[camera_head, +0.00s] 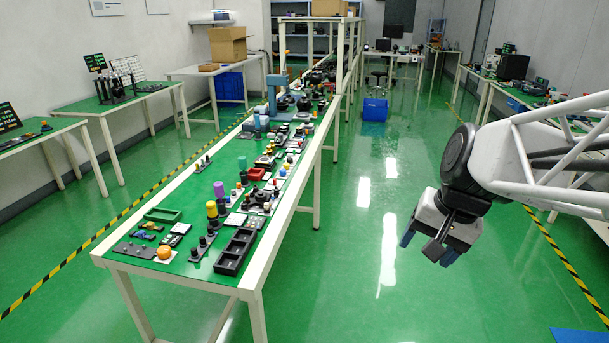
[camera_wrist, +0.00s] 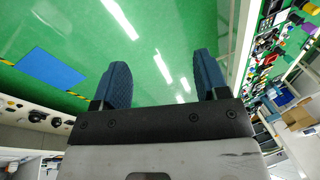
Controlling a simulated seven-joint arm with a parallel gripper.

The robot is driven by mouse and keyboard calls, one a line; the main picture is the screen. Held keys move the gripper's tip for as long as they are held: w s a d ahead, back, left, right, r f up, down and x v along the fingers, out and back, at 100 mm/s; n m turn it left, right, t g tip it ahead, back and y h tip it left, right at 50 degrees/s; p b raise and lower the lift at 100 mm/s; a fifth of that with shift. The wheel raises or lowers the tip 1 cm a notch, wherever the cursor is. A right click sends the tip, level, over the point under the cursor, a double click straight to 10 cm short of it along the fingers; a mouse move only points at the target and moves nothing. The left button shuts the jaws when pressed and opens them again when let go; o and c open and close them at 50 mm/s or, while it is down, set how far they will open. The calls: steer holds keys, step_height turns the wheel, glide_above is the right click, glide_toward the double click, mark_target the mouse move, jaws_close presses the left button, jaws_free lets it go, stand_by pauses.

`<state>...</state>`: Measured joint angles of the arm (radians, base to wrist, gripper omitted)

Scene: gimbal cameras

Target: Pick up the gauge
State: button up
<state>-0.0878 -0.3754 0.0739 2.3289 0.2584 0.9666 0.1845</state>
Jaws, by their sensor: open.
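My gripper (camera_head: 428,248) hangs over the open floor to the right of the long green-topped table (camera_head: 190,199), apart from everything. Its two blue fingers are spread with nothing between them, as the wrist view also shows (camera_wrist: 162,75). The table holds many small parts in the head view, and I cannot tell which of them is the gauge. Near its front end are an orange knob (camera_head: 164,252), a yellow and black stack (camera_head: 212,210) and a purple cylinder (camera_head: 219,189). In the wrist view the table's parts lie sideways at the upper right, too small to name.
A black compartment tray (camera_head: 236,254) and a dark green tray (camera_head: 163,215) lie near the table's front end. A blue bin (camera_head: 374,109) stands on the floor farther back. Side tables line both walls. The floor beneath my gripper is clear.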

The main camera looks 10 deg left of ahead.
steer(key=w+a+f+m+g+y, duration=0.1)
steer(key=w+a+f+m+y, duration=0.2)
steer(key=w+a, duration=1.15)
steer(key=w+a+f+m+g+y, duration=0.2)
steer(key=w+a+f+m+y, duration=0.1)
steer(key=w+a, duration=1.15)
steer(key=m+g+y, duration=0.1)
steer(key=m+y, duration=0.4)
steer(key=m, duration=0.2)
glide_toward(211, 207)
step_height(211, 207, down, 2)
steer(key=w+a, duration=0.2)
steer(key=a, duration=0.1)
steer(key=shift+s+f, duration=0.1)
steer(key=shift+s, duration=0.1)
steer(key=shift+x, duration=1.2)
steer(key=shift+s+x, duration=0.1)
steer(key=shift+x, duration=1.25)
steer(key=shift+s+x, duration=0.15)
steer(key=shift+x, duration=1.15)
